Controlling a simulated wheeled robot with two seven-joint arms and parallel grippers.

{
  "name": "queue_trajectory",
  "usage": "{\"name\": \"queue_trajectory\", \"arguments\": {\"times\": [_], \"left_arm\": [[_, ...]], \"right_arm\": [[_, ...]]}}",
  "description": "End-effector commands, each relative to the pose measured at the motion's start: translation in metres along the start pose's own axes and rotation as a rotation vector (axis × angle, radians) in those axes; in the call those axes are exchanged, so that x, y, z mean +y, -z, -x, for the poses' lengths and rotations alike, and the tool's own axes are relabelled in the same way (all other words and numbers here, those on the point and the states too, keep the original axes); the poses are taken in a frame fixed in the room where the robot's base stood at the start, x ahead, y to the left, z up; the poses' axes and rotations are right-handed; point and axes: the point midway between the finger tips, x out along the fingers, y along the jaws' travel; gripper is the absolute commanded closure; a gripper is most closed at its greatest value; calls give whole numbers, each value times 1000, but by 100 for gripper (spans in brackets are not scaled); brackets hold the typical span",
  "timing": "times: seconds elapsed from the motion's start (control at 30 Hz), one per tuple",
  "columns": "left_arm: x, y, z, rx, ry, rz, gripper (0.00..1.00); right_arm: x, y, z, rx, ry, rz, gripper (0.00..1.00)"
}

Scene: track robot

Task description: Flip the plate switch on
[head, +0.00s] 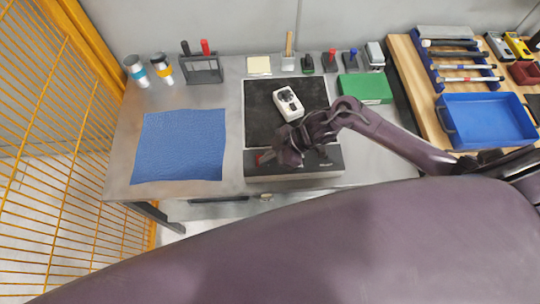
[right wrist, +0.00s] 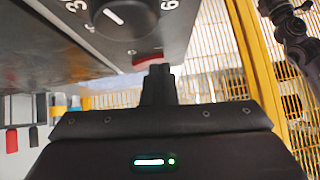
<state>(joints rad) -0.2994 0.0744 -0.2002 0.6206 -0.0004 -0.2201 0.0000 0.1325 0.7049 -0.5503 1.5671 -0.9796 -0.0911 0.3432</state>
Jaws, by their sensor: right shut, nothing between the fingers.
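The plate (head: 256,128) is a low unit with a black top and a front panel (head: 318,171) facing me, on the grey table. In the right wrist view its panel carries a round black dial (right wrist: 125,18) with white numbers and a red switch (right wrist: 148,60) beside it. A bit of red also shows at the panel's left in the head view. My right gripper (head: 277,158) is in front of the panel, its fingers (right wrist: 158,74) shut and empty, with the tips close below the red switch. Whether they touch it, I cannot tell. My left gripper is not in view.
A white device (head: 288,103) with a dark face lies on the plate's top. A blue mat (head: 180,146) lies left, a green box (head: 365,89) right. Small tools and cups line the back. A yellow mesh fence (head: 60,160) stands at the left.

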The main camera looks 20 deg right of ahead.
Motion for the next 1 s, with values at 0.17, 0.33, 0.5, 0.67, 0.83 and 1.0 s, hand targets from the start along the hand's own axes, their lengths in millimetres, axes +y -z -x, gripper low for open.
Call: {"name": "queue_trajectory", "arguments": {"times": [0.17,0.33,0.5,0.67,0.83,1.0], "left_arm": [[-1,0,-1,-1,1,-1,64],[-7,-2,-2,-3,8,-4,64],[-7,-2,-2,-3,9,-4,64],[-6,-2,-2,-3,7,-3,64],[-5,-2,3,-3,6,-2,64],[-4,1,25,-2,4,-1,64]], "right_arm": [[4,-1,0,-3,0,-2,100],[12,1,2,-3,-1,-2,100],[15,2,4,-3,1,-2,100],[15,3,4,-2,1,-2,100],[15,6,8,-2,0,-2,100],[16,22,26,-2,-2,-2,100]]}}
